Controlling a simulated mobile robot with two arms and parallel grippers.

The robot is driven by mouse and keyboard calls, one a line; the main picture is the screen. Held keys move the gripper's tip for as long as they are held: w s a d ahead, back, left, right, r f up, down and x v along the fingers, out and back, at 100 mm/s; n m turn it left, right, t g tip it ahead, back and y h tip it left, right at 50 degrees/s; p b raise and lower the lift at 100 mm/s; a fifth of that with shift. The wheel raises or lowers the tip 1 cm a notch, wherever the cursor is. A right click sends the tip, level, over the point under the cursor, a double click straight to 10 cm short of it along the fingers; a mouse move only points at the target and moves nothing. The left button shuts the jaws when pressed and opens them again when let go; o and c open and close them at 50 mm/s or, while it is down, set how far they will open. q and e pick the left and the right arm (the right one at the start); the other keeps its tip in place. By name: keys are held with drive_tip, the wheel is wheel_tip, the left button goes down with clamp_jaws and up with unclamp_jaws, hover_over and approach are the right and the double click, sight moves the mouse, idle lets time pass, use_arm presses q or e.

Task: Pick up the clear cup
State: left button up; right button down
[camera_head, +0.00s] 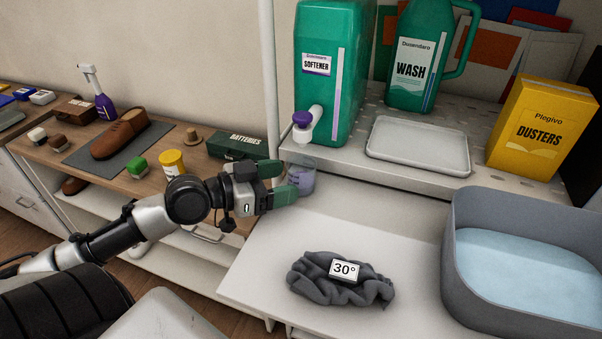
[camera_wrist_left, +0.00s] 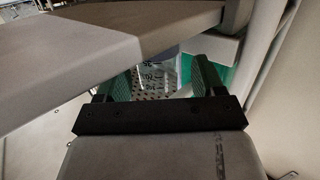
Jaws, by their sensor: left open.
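The clear cup (camera_head: 303,178) stands below the softener spout, at the left end of the lower white surface. In the left wrist view the cup (camera_wrist_left: 156,75) shows between the two fingers (camera_wrist_left: 156,82), partly covered by a pale panel. My right gripper is not in view.
The green softener jug (camera_head: 328,95) and its spout (camera_head: 306,122) stand above the cup on the raised shelf (camera_head: 410,177). A grey cloth (camera_head: 318,287) with a 30° tag and a grey basin (camera_head: 475,260) of water are nearer. A green batteries box (camera_head: 233,144) sits left.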

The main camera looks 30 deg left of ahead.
sight(288, 180)
use_arm(q)
drive_tip(key=p+x, duration=0.2)
drive_tip(key=x, duration=0.1)
drive_tip(key=shift+d+r, duration=0.1)
drive_tip(key=shift+r, duration=0.05)
drive_tip(key=shift+w+d+f+p, duration=0.35)
drive_tip(key=shift+w+d, duration=0.1)
drive_tip(key=shift+w, duration=0.15)
drive_tip(key=c, duration=0.7)
drive_tip(key=shift+r, duration=0.15)
